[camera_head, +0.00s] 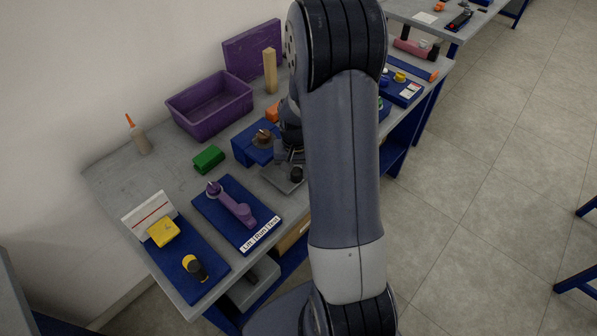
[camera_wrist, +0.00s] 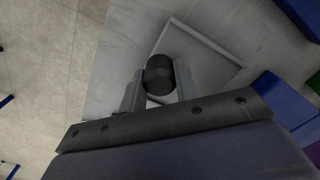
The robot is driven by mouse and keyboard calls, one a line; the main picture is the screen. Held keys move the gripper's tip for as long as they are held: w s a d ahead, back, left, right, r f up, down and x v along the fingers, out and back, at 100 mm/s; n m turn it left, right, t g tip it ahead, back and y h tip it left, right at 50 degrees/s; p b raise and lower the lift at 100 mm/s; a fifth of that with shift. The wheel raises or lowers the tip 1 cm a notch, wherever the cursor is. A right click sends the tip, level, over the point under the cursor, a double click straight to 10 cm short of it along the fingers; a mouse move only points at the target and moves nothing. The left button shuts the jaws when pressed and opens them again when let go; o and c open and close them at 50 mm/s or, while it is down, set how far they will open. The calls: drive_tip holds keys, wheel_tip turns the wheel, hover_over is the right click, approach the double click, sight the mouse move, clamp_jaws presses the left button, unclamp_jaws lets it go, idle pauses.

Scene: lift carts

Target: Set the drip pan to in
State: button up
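The drip pan (camera_head: 283,180) looks like a flat, light grey square plate with a black knob (camera_head: 296,174) standing on it, near the bench's front edge. In the wrist view the pan (camera_wrist: 213,68) lies behind the knob (camera_wrist: 158,68). My gripper (camera_head: 289,156) is down at the pan, partly hidden by my arm in the head view. In the wrist view its two fingers (camera_wrist: 158,82) stand on either side of the knob and appear to touch it. A blue box (camera_head: 246,150) with a brown-orange top part sits just behind the pan; my arm hides its right side.
A purple lever on a blue board (camera_head: 212,222) and a green block (camera_head: 208,158) are left of the pan. A purple bin (camera_head: 208,103) and a wooden block (camera_head: 269,72) stand behind. A blue box with buttons (camera_head: 403,91) is right of my arm.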

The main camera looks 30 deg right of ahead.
drive_tip(key=o, duration=0.5)
wheel_tip(320, 180, up, 11)
drive_tip(key=shift+f+b, duration=0.1)
drive_tip(key=shift+b, duration=0.45)
